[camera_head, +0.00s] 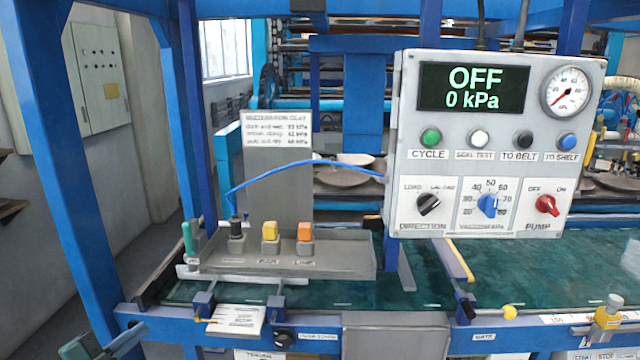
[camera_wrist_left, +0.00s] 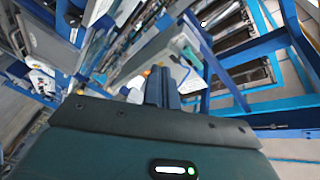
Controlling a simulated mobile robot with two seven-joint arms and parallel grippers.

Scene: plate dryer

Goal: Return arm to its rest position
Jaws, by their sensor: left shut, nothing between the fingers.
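My left gripper (camera_head: 130,335) shows at the bottom left corner of the head view, in front of the blue frame and low beside its left post. In the left wrist view its two dark blue fingers (camera_wrist_left: 162,88) are together, with nothing held between them. Most of the left arm is outside the head view. My right gripper is not in view.
A control panel (camera_head: 480,219) reads OFF and 0 kPa. A grey tray (camera_head: 340,262) holds black, yellow and orange-topped tools (camera_head: 270,237) on the green belt (camera_head: 425,285). A blue post (camera_head: 60,150) stands near my left gripper. A blue hose (camera_head: 300,163) runs to the panel.

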